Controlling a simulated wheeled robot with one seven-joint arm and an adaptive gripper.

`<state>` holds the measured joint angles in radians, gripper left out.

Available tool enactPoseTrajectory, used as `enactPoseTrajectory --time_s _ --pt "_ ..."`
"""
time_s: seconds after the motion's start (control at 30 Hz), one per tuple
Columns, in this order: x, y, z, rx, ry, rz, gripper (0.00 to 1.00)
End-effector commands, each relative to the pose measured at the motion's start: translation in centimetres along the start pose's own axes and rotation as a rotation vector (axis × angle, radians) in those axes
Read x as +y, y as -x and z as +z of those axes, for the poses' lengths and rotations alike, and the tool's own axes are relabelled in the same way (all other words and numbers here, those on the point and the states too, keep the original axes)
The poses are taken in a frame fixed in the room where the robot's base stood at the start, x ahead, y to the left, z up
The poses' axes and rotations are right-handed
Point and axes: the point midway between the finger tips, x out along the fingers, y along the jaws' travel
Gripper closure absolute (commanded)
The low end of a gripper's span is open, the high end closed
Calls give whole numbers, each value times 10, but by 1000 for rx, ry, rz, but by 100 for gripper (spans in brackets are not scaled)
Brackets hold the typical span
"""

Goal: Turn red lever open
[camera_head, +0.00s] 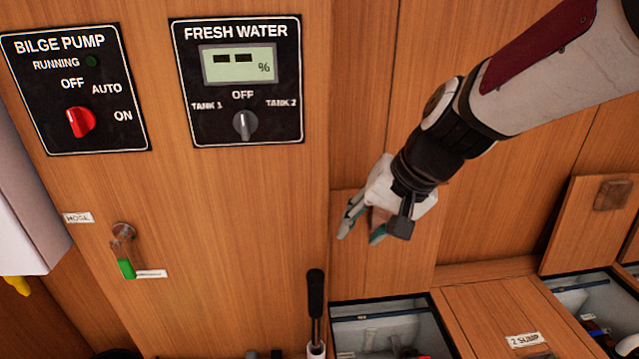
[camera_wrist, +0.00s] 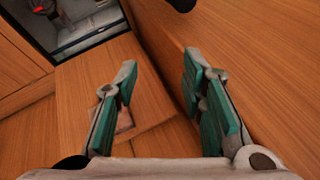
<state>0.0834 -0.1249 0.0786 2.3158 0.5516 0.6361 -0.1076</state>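My gripper (camera_head: 361,230) is in front of the wooden wall, above an open floor compartment (camera_head: 437,325). In the wrist view my gripper (camera_wrist: 160,66) has its two green-padded fingers apart, with nothing held between them. A small red part (camera_wrist: 40,5) shows inside the open compartment at the top left of the wrist view, apart from the fingers. I cannot tell whether it is the red lever. A bit of red also shows at the bottom edge of the compartment in the head view.
A loose wooden panel (camera_head: 350,268) leans against the wall behind my gripper. A black-handled lever (camera_head: 315,292) stands left of the compartment. A second open compartment (camera_head: 600,300) is at the right. The bilge pump panel (camera_head: 50,110) has a red knob (camera_head: 81,122).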

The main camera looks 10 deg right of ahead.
Motion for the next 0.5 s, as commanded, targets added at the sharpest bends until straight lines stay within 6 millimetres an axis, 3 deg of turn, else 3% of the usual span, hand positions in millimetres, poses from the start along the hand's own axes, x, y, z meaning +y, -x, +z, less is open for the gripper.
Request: enactPoseTrajectory --time_s 0.03,0.2,0.5 --pt "-6 0 -18 16 -37 -8 63" --pt "-10 -16 -66 92 -147 -21 63" --pt "26 -119 -100 94 -413 -10 63"
